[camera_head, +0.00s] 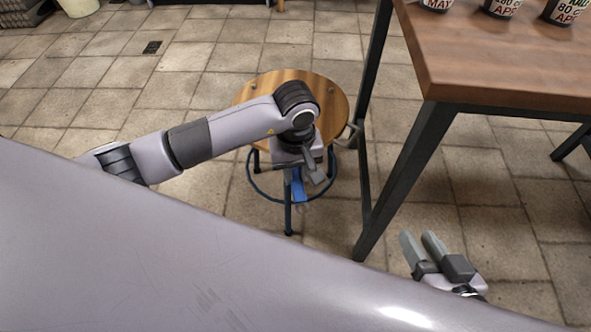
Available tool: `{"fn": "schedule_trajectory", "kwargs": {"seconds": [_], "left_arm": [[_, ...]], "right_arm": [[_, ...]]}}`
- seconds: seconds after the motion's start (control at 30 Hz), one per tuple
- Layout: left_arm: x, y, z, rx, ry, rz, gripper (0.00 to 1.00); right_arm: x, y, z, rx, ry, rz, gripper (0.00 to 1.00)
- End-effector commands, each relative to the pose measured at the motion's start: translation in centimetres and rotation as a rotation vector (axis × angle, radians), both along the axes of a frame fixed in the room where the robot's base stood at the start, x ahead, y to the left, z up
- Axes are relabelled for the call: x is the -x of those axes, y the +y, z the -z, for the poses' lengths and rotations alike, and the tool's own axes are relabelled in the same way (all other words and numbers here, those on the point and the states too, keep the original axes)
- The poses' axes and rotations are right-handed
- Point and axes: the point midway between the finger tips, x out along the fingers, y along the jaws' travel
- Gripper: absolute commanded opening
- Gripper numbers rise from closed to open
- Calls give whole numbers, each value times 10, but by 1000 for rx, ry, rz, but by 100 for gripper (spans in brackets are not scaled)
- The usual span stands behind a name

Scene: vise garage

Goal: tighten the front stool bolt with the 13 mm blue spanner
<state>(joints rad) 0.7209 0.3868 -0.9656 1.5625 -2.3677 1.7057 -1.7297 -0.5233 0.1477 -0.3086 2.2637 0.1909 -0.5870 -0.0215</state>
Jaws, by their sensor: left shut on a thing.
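The round wooden stool (332,93) stands on the tiled floor, with dark legs and a blue ring (253,176) low around them. My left arm reaches across the seat, and my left gripper (312,172) is at the stool's near side, below the seat's front edge. It is shut on the blue spanner (299,188), which hangs down in front of a front leg. The front bolt is hidden behind my arm and gripper, so I cannot tell whether the spanner touches it. My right gripper (417,236) is empty, with its fingers apart, low at the right.
A wooden table (500,68) with dark metal legs stands close at the stool's right, with several labelled cans (503,8) on top. A pale bucket (78,6) is at the far left. The floor left of the stool is clear.

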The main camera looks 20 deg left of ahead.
Motion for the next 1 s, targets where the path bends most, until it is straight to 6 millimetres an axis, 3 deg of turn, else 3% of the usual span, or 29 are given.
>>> {"fn": "schedule_trajectory", "kwargs": {"seconds": [0.63, 0.9, 1.0], "left_arm": [[0, 0, 9, 0, -1, 0, 0], [0, 0, 8, 0, -1, 0, 0], [4, 16, 4, 4, 20, 100, 0]], "right_arm": [[0, 0, 8, 0, 0, 0, 35], [-4, 14, -8, -86, 0, -26, 35], [-4, 13, -7, -85, 4, -25, 35]]}}
